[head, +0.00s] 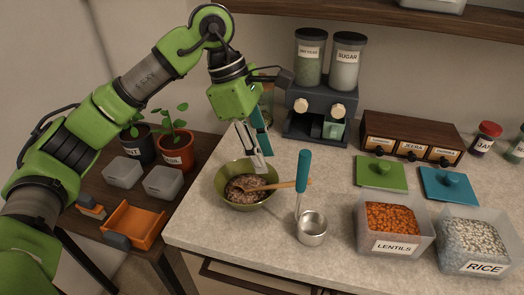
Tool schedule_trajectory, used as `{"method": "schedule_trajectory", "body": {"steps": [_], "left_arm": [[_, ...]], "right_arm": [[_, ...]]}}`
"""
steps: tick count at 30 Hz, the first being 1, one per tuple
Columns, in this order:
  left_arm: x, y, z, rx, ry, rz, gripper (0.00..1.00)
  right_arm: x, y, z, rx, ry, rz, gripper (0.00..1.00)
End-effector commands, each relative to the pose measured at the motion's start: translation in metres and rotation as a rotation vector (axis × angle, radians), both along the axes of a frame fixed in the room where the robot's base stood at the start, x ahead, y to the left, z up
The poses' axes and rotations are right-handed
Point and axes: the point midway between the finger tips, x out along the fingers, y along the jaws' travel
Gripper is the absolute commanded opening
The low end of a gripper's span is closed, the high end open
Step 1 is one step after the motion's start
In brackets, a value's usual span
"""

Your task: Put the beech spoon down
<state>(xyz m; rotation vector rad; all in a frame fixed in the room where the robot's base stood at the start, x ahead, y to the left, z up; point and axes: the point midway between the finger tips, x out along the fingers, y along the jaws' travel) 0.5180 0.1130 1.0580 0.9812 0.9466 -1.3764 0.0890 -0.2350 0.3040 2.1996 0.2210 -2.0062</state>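The beech spoon (282,185) rests in a green bowl (228,201), its head in a brown, grainy food and its handle leaning over the right rim. The handle's far end passes by the teal handle of a metal scoop. My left gripper (259,166) points down just above the bowl, at its back right side. Its pale fingers look close together, above the spoon's handle and apparently apart from it. Whether they are fully shut is hard to see. My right gripper is out of view.
A metal scoop (312,228) with a teal handle stands right of the bowl. Bins of lentils (393,220) and rice (470,242) stand further right, lids (381,174) behind them. A dispenser (311,112) with jars is behind. Bare counter (335,178) lies between scoop and bins.

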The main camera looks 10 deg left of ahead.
Motion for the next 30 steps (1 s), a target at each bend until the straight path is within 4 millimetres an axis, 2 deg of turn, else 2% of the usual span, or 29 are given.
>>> {"method": "schedule_trajectory", "body": {"steps": [17, 20, 30], "left_arm": [[0.000, 0.000, 0.003, 0.000, -0.001, 0.000, 0.29], [0.000, 0.000, 0.013, -0.001, -0.001, -0.001, 0.29], [0.000, 0.000, 0.065, 0.000, -0.001, 0.000, 0.29]], "right_arm": [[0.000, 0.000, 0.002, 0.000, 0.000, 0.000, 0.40], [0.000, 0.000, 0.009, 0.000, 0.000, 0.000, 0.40], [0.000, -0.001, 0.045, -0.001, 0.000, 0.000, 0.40]]}}
